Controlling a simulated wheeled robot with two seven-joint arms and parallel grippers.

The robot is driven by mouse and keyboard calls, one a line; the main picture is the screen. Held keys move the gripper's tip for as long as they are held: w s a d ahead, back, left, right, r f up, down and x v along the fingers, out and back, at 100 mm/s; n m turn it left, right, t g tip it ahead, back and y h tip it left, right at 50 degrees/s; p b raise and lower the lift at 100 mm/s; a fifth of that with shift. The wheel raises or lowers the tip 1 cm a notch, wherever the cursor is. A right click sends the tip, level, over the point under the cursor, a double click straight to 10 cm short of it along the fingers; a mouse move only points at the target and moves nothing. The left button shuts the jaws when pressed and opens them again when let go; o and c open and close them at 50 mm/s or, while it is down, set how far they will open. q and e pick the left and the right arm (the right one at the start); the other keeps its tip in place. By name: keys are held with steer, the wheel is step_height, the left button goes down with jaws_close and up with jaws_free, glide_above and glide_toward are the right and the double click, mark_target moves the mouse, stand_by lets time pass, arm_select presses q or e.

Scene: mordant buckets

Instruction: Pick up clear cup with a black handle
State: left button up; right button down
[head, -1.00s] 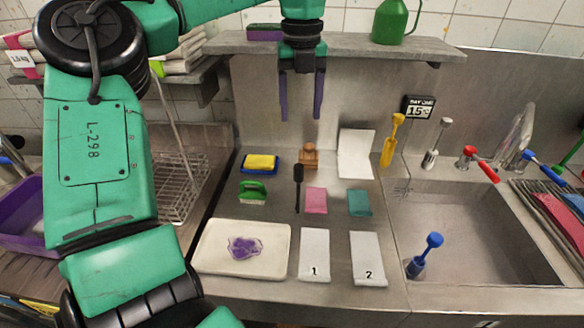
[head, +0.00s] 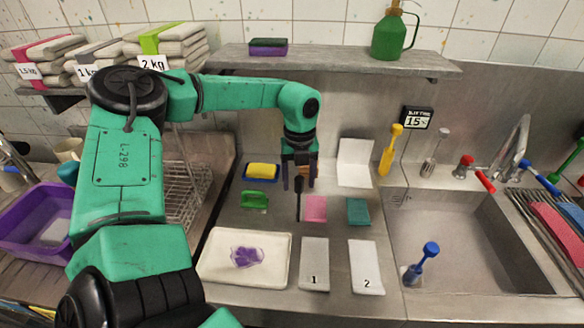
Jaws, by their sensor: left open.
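No clear cup with a black handle can be made out for certain. A pale-handled utensil (head: 435,154) with a clear-looking lower end stands behind the sink. My right gripper is not in view.
A white tray (head: 215,268) with a purple patch and cards 1 (head: 314,258) and 2 (head: 365,262) lie in front. A shelf (head: 350,62) overhangs behind; the sink (head: 460,240) is right.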

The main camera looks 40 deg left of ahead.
arm_select(q)
jaws_close()
stand_by(1.4)
